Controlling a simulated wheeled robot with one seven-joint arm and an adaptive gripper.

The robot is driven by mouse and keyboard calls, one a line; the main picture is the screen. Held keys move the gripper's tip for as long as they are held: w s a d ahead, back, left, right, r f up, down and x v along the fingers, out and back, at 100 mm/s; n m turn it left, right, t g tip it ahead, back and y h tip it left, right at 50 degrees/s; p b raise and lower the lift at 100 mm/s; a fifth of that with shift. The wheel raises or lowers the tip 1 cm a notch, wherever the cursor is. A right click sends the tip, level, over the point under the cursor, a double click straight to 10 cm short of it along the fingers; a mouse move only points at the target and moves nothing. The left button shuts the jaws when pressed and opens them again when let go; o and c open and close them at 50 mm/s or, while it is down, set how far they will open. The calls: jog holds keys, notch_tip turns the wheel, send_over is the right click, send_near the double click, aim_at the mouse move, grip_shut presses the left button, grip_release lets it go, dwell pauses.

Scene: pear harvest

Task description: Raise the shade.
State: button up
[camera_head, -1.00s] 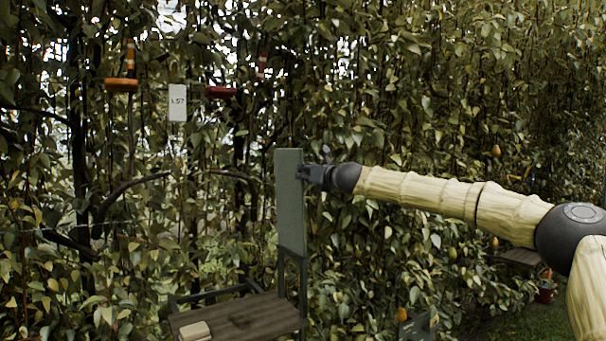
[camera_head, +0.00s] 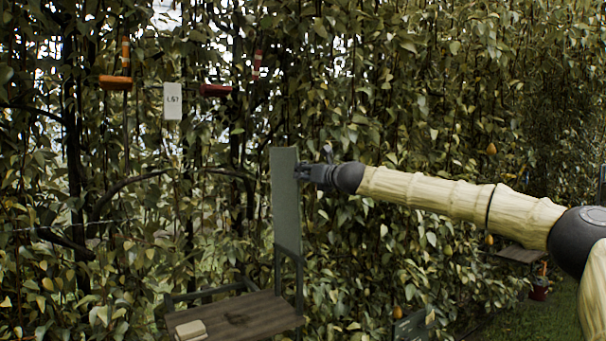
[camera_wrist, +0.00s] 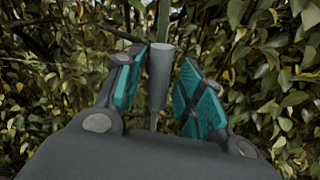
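The shade looks to be the upright grey-green panel (camera_head: 286,200), which stands on a dark frame at the back corner of a wooden platform. My gripper (camera_head: 300,172) is at the panel's right edge, in its upper part. In the wrist view, my gripper's two teal-padded fingers (camera_wrist: 163,88) stand apart on either side of a grey cylinder (camera_wrist: 159,75), perhaps a handle. The cylinder is close to the left finger, and a gap shows between it and the right finger. A thin grey-green upright strip, probably the panel's edge, shows behind it.
The wooden platform (camera_head: 233,318) has a small pale block (camera_head: 190,330) on it. A white label (camera_head: 172,101) and two red-orange holders (camera_head: 115,82) (camera_head: 215,90) hang in the leaves to the left. Dense foliage surrounds the panel; several pears hang to the right.

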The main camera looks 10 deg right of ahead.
jog(key=v, duration=0.9)
jog(key=shift+s, duration=0.2)
jog(key=shift+d, duration=0.1)
